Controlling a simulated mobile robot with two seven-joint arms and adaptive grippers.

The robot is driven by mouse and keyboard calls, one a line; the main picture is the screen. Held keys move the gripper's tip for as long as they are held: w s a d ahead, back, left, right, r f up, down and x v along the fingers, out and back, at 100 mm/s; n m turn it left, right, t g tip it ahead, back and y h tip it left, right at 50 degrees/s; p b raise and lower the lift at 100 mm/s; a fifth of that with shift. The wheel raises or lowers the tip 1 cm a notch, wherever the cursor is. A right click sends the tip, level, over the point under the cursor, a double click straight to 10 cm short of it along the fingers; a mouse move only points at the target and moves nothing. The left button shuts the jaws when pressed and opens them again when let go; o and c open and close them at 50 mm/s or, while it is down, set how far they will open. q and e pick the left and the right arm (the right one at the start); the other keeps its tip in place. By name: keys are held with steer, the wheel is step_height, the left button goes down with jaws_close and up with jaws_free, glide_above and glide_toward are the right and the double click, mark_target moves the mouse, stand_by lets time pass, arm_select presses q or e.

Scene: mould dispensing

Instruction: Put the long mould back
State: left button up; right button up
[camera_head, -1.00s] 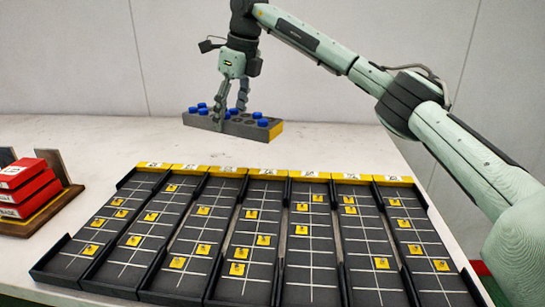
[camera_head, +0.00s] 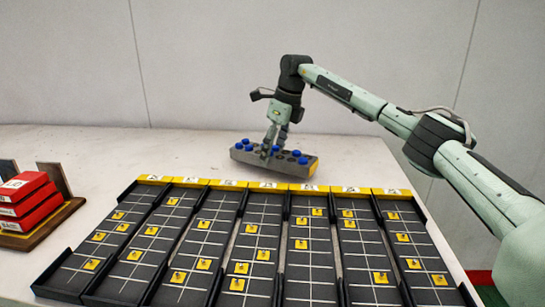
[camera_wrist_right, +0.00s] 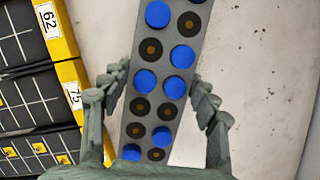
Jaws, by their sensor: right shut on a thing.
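My right gripper (camera_head: 272,150) is shut across the middle of the long mould (camera_head: 288,167). The mould is a grey bar with a yellow end at the right and two rows of round holes, several filled with blue pieces. It is just behind the yellow back edges of the black trays; whether it touches the table cannot be told. In the right wrist view the fingers (camera_wrist_right: 162,88) sit on both sides of the mould (camera_wrist_right: 153,66). Some holes show dark with brown centres. My left gripper is not in view.
Several black sloped trays (camera_head: 262,208) with white grid lines, yellow tags and numbered yellow ends fill the front. Red boxes (camera_head: 22,195) stand on a wooden stand at the left. The white table (camera_head: 110,150) is clear behind the trays at left and right.

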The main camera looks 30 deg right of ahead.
steer(key=shift+f, duration=1.05)
steer(key=o, duration=1.4)
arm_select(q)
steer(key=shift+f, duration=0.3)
arm_select(e)
steer(key=o, duration=0.3)
